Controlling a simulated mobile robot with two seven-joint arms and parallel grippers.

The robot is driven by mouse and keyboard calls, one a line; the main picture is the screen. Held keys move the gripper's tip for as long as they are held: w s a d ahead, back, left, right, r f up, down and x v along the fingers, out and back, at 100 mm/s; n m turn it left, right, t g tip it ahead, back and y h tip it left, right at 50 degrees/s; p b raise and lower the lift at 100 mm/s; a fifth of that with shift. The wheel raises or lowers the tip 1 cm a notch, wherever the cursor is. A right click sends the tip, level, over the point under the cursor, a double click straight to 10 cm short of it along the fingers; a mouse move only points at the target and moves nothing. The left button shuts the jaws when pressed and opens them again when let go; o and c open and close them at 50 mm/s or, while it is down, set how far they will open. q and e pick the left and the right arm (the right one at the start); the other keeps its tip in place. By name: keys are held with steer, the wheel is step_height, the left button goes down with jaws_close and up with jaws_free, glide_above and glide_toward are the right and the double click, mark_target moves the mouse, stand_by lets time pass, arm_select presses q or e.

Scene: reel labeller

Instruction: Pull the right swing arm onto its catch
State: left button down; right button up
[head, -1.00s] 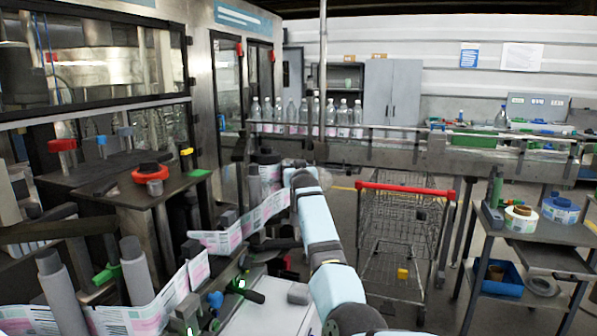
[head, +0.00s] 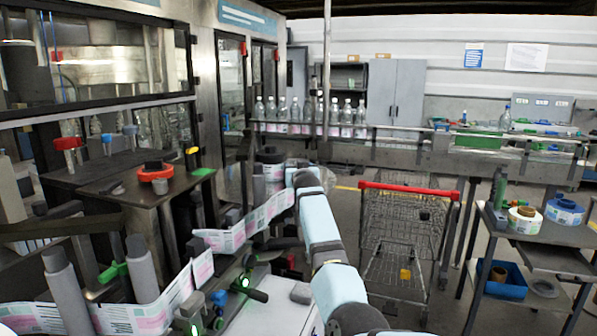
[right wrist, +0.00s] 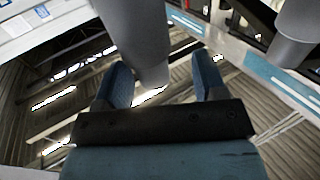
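My right arm reaches forward in the head view to the far end of the label web (head: 240,232). Its gripper is hard to make out there, beside a grey cylinder with a dark cap (head: 270,168). In the right wrist view my right gripper (right wrist: 160,64) is open, its two blue fingers apart. A grey cylinder (right wrist: 138,30) reaches down in front of the gap, nearer the left finger; I cannot tell whether they touch. A second grey cylinder (right wrist: 296,30) is at upper right. I cannot clearly make out the right swing arm or its catch. My left gripper is not in view.
Grey posts (head: 65,292) and green-lit fittings (head: 243,283) stand at lower left. A dark table (head: 120,185) with a red-ringed part is behind them. A shopping cart (head: 405,235) and a side table (head: 535,232) with reels stand right, with floor between them.

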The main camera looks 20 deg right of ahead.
steer(key=shift+a+f, duration=0.1)
steer(key=shift+a, duration=0.15)
